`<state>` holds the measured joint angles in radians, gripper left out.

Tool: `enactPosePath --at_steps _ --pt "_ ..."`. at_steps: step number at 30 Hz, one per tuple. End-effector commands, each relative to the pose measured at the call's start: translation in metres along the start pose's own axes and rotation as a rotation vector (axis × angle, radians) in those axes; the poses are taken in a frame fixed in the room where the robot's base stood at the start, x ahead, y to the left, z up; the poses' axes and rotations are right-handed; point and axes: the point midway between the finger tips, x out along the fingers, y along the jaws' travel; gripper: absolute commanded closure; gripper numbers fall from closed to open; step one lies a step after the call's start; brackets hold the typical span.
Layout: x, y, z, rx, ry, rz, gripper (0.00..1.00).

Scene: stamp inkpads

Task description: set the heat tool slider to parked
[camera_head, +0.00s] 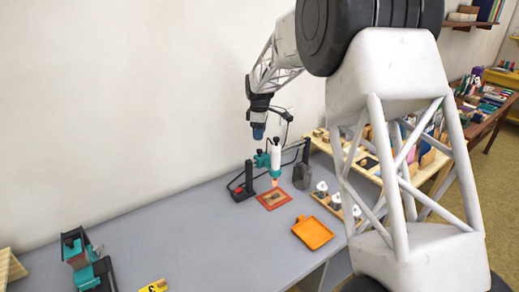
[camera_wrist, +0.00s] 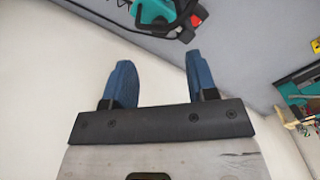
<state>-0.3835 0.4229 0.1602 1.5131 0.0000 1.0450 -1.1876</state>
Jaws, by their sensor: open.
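The heat tool (camera_head: 276,154) is a white upright cylinder with a pinkish tip, held by a teal carriage (camera_head: 262,160) on a dark rail frame (camera_head: 243,190) against the back wall. A small red part shows at the frame's left foot. The tool's tip stands above a red-orange framed pad (camera_head: 273,200). My gripper (camera_head: 258,132) hangs above and slightly left of the tool, apart from it. In the wrist view, its blue fingers (camera_wrist: 157,82) are spread with nothing between them. A teal part (camera_wrist: 152,10) with red and black pieces shows beyond them. The slider's setting cannot be read.
An orange tray (camera_head: 312,233), a dark grey block (camera_head: 302,176) and several white-topped bottles (camera_head: 335,199) stand to the right. A teal and black device (camera_head: 78,250) and a yellow number card (camera_head: 153,286) are at the front left. The grey table between is clear.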

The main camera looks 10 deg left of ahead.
Motion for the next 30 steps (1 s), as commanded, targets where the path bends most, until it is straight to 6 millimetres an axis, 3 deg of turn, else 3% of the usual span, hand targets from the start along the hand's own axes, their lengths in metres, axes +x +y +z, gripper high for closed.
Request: enactPosePath --at_steps 8,21,30 --pt "0.016 0.000 0.000 0.000 -0.001 -0.002 0.47" --pt "0.066 0.000 0.000 0.000 -0.001 -0.001 0.47" --pt "0.078 0.000 0.000 0.000 0.000 0.000 0.47"
